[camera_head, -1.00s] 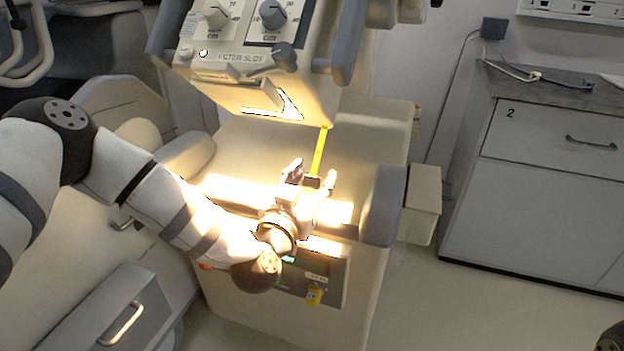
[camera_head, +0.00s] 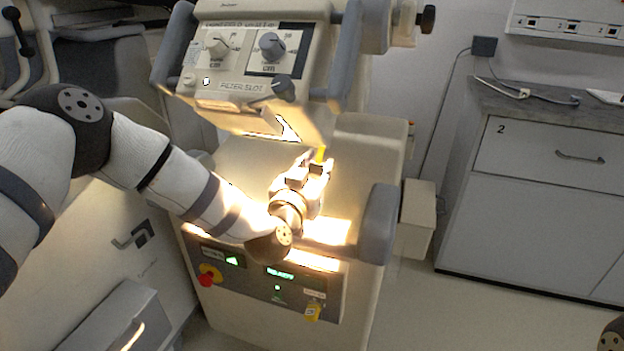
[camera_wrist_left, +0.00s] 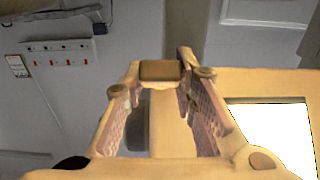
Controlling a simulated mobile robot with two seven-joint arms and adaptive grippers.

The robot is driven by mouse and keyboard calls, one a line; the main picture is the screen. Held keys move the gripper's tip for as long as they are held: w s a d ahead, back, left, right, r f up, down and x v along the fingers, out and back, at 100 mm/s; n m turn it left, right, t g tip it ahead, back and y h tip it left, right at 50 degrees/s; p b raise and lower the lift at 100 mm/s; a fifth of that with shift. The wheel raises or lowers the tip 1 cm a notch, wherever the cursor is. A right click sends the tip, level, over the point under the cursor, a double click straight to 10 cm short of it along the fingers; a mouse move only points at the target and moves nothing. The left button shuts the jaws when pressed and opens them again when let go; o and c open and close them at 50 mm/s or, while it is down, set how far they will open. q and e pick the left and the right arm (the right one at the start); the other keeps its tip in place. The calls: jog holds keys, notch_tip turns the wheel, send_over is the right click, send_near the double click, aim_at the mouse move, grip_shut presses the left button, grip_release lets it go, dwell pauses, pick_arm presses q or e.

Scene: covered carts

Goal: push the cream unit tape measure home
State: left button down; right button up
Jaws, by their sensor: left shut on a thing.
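The cream unit (camera_head: 317,120) is the upper housing with two dials. A short yellow tape (camera_head: 320,155) runs from its underside to a small dark end block (camera_head: 316,169). My left gripper (camera_head: 315,166) is shut on this end block, just below and in front of the housing. In the left wrist view the brownish block (camera_wrist_left: 160,71) sits between the two fingertips. The tape itself cannot be made out there.
A grey padded bar (camera_head: 378,225) stands to the right.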

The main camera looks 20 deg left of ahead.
pick_arm(q)
jog(key=shift+r, duration=0.1)
jog(key=c, duration=1.3)
grip_release()
jog(key=shift+s, duration=0.1)
jog(key=s, duration=1.1)
jog(key=shift+s+a, duration=0.25)
jog(key=shift+s, duration=0.15)
